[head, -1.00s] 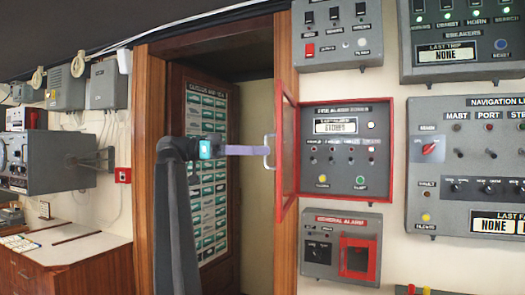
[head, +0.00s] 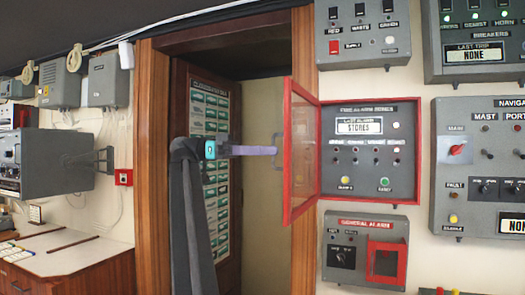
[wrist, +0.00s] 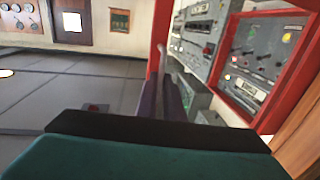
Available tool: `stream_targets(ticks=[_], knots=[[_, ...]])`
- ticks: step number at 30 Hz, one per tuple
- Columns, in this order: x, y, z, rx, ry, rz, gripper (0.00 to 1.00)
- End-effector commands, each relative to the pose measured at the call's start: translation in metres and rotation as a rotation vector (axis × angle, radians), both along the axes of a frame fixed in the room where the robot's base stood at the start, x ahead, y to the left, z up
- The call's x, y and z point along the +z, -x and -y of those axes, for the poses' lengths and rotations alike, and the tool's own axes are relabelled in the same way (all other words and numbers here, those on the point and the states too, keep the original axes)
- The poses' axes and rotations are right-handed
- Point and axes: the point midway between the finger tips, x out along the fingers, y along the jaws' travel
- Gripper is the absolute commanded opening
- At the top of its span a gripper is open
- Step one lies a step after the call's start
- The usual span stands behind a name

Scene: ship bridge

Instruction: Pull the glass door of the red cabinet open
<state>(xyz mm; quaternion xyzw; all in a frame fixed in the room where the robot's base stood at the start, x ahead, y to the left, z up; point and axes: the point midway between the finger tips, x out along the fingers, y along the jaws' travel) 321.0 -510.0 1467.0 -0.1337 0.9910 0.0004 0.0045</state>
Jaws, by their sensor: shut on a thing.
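The red cabinet (head: 408,150) is on the wall at the right in the head view, its inner panel of lamps and buttons uncovered. Its red-framed glass door (head: 302,202) is hinged on the left side and stands swung well out, to the left of the opening. A grey handle (head: 278,165) sits on the door's free edge. My gripper (head: 273,151) reaches in from the left and is shut on this handle. In the wrist view the purple fingers (wrist: 165,100) close around the handle, partly hiding it.
A wood-framed doorway (head: 303,60) lies behind my arm. A general alarm box (head: 365,250) hangs just below the cabinet, and other grey panels (head: 487,165) are to the right and above. A desk (head: 70,255) stands at the left.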

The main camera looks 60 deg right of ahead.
Motion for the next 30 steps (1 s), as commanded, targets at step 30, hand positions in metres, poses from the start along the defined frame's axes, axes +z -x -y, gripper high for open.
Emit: stream_targets(ticks=[30], knots=[[0.0026,-0.0110,0.0027,0.042,-0.003,-0.015,0.26]])
